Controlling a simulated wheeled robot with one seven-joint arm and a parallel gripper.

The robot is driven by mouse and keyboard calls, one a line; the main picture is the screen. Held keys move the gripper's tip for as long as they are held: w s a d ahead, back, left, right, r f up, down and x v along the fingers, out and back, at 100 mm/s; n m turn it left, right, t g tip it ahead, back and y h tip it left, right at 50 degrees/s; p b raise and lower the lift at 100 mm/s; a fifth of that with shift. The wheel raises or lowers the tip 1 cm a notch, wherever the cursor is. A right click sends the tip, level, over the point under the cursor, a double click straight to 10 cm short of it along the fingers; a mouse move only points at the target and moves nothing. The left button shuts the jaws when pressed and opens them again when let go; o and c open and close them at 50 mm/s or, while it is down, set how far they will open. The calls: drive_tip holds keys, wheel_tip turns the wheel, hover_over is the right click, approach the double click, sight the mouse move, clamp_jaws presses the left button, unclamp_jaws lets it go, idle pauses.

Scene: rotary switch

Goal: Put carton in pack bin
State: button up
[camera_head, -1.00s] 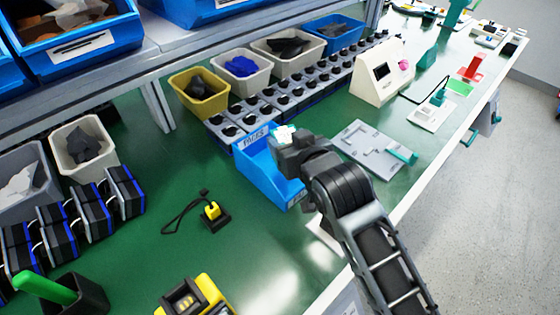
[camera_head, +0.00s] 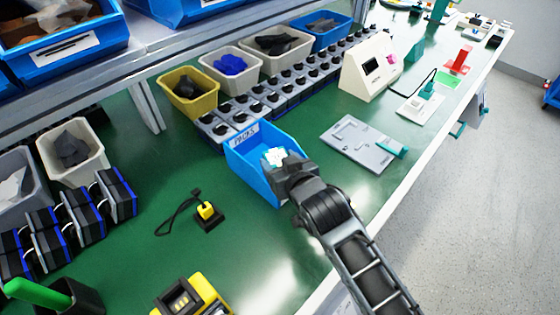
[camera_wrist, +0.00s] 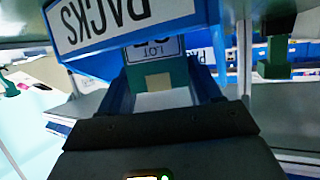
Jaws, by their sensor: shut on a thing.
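The pack bin is a blue open bin labelled PACKS (camera_head: 247,168), standing on the green bench. Its label also shows upside down in the wrist view (camera_wrist: 125,20). My gripper (camera_head: 279,161) is shut on a small white and teal carton (camera_head: 274,154). The carton appears over or within the bin's opening; its exact height is unclear. In the wrist view the carton (camera_wrist: 158,62) shows a printed lot label and sits in front of the dark gripper body. My gripper hides much of the bin's interior and right side.
Grey units with black knobs (camera_head: 250,108) line up behind the bin. A grey plate with a teal handle (camera_head: 362,142) lies to its right. A yellow switch on a cord (camera_head: 208,213) lies to its left.

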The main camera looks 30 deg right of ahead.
drive_tip(key=o, duration=0.8)
drive_tip(key=shift+o, duration=0.2)
drive_tip(key=shift+r, duration=0.1)
drive_tip(key=v, duration=1.2)
drive_tip(key=shift+b, duration=0.3)
drive_tip(key=s+f, duration=0.1)
drive_tip(key=s, duration=1.4)
drive_tip(key=s+r, duration=0.3)
drive_tip(key=s, duration=0.4)
drive_tip(key=s+r+n+t+y, duration=0.1)
drive_tip(key=s+r, duration=0.3)
drive_tip(key=s, duration=0.3)
drive_tip(key=shift+s+d+r, duration=0.2)
drive_tip(key=shift+s+d, duration=0.05)
drive_tip(key=shift+d, duration=0.15)
